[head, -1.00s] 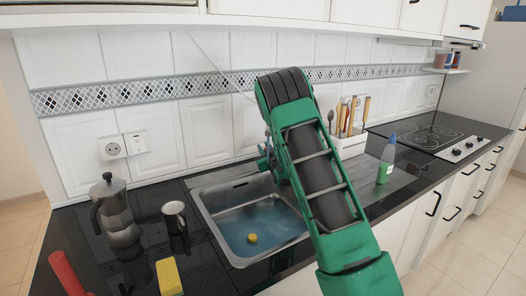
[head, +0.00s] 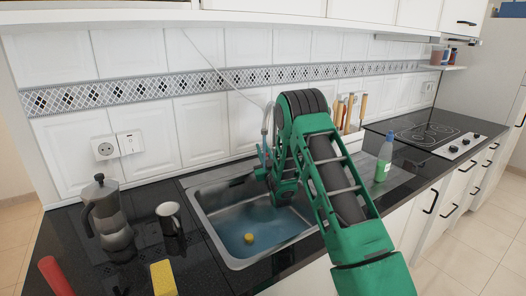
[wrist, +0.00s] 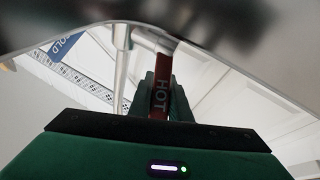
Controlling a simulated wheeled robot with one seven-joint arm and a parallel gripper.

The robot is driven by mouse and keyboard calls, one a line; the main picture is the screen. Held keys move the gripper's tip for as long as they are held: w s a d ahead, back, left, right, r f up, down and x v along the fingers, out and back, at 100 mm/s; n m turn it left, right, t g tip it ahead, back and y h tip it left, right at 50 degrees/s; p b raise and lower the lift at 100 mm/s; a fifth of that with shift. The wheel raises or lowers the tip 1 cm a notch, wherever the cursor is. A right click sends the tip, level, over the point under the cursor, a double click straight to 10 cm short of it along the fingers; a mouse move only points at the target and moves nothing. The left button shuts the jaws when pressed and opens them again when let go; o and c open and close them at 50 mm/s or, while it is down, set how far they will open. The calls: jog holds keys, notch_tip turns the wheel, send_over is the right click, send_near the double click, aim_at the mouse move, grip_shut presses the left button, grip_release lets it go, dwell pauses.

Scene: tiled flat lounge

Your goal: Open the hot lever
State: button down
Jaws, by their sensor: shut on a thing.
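The red hot lever (wrist: 161,98), marked HOT, sits between the fingers of my gripper (wrist: 160,80) in the wrist view, which are shut on it. The blue cold lever (wrist: 69,46), partly cut off, is up to the left. The tap (head: 267,118) rises behind the sink in the head view. The hot lever cannot be made out in the head view.
The sink (head: 211,222) holds bluish water and a small yellow object (head: 249,239). A moka pot (head: 108,215), a mug (head: 169,217) and a yellow sponge (head: 163,278) stand to its left. A green bottle (head: 384,160) and a utensil holder (head: 352,142) are to the right.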

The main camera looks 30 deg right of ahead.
jog(key=shift+a+f, duration=0.1)
jog(key=shift+f, duration=0.1)
jog(key=c, duration=1.6)
grip_release()
jog(key=shift+c, duration=0.2)
jog(key=shift+s, duration=0.1)
jog(key=v, duration=1)
jog(key=shift+s, duration=0.25)
